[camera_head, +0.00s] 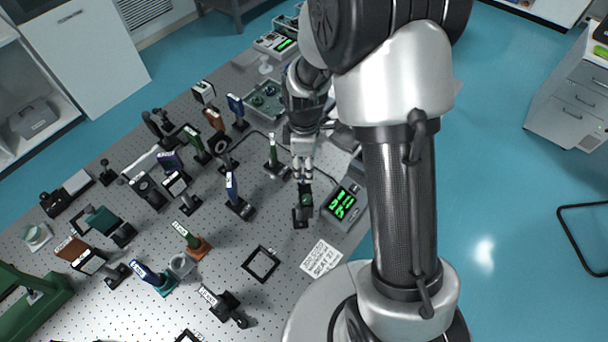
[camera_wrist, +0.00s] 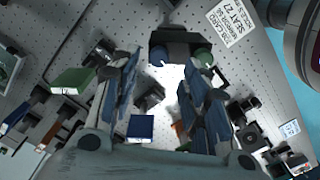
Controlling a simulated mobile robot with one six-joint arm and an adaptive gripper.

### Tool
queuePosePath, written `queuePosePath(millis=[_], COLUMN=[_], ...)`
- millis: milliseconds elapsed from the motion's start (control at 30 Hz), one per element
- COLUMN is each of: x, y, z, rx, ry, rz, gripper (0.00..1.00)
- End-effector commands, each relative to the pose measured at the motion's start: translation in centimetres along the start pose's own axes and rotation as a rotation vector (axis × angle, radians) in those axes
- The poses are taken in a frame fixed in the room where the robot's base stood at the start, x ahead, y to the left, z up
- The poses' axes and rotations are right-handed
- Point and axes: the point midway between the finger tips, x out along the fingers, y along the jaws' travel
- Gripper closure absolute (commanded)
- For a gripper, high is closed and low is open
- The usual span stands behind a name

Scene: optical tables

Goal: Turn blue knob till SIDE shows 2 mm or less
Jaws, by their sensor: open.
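A dark mount (camera_head: 301,216) stands on the optical table, with a green knob (camera_head: 306,200) facing up in the head view. In the wrist view the mount (camera_wrist: 180,38) is at the top, with a blue knob (camera_wrist: 157,63) on its left and the green knob (camera_wrist: 203,57) on its right. The blue knob is partly hidden and dark. My gripper (camera_head: 303,178) is just behind and above the mount, open and empty. In the wrist view its fingers (camera_wrist: 160,75) point toward the blue knob's side. A readout box (camera_head: 343,203) with green digits stands right of the mount; its digits are too small to read.
A printed card (camera_head: 321,257) reading SEAT 27 lies in front of the mount. A black square frame (camera_head: 261,264) lies on the table (camera_head: 225,285). A grey tray (camera_head: 264,103) is behind my gripper.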

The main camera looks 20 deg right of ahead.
Motion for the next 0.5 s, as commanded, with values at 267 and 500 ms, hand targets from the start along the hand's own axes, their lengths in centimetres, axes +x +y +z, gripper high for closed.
queuePosePath(millis=[267,500], x=[4.3,5.1], y=[0.0,0.0], z=[0.0,0.0], rx=[0.000,0.000], ry=[-0.001,0.000], rz=[-0.001,0.001], gripper=[0.58,0.58])
